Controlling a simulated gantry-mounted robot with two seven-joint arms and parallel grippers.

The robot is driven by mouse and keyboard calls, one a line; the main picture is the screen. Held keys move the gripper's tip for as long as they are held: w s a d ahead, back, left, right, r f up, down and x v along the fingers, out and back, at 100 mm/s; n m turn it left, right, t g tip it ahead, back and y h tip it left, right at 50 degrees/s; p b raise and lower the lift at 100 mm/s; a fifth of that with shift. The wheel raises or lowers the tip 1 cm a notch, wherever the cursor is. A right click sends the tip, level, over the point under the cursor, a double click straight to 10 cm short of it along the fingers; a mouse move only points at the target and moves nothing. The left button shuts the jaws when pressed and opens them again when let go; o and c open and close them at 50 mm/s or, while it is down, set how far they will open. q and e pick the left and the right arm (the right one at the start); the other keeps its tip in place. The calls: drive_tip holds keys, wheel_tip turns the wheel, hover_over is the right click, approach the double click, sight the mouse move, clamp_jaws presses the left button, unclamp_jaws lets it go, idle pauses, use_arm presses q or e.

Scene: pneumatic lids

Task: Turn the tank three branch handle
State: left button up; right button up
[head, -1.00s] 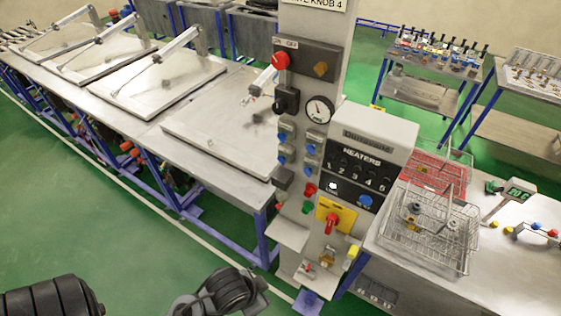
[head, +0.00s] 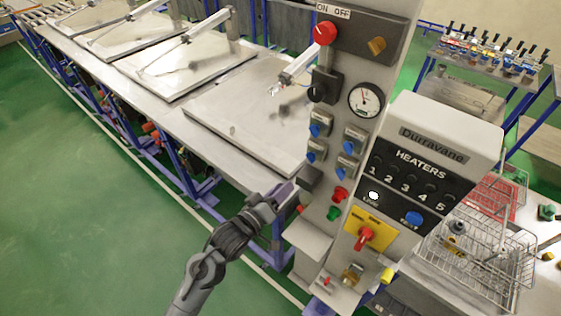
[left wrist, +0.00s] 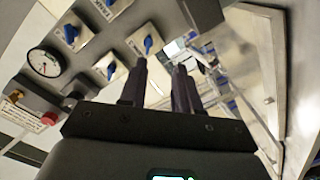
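The grey control column (head: 330,215) carries several small grey boxes with blue handles. In the head view, these are an upper-left handle (head: 318,130), a lower-left handle (head: 313,156), an upper-right handle (head: 353,144) and a lower-right handle (head: 346,173). I cannot read which one is tank three. My left gripper (head: 292,197) is beside the column's left edge, lower than the handles. In the left wrist view, its two dark fingers (left wrist: 160,83) are apart with nothing between them. Blue handles also show there, one (left wrist: 148,45) just beyond the fingertips. My right gripper is out of view.
A red knob (head: 325,33), gauge (head: 366,99), heater panel (head: 420,190) and yellow plate with a red handle (head: 368,236) crowd the column. Lidded tanks (head: 240,110) stand left behind it. Wire baskets (head: 470,260) sit at right. Green floor at left is free.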

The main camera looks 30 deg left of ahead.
sight(311, 157)
use_arm(q)
drive_tip(key=shift+t, duration=0.3)
drive_tip(key=shift+w+d+r+p, duration=0.3)
drive_tip(key=shift+w+d+r, duration=0.1)
drive_tip(key=shift+w, duration=1.55)
drive_tip(key=shift+w+d+r+p, duration=0.3)
drive_tip(key=shift+w+d, duration=0.1)
drive_tip(key=shift+w, duration=1.55)
drive_tip(key=shift+w+d+r+p, duration=0.3)
drive_tip(key=shift+w+d, duration=0.1)
drive_tip(key=shift+w, duration=1.55)
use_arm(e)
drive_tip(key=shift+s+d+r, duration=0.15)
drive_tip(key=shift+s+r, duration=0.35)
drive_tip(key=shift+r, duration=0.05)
use_arm(q)
clamp_jaws()
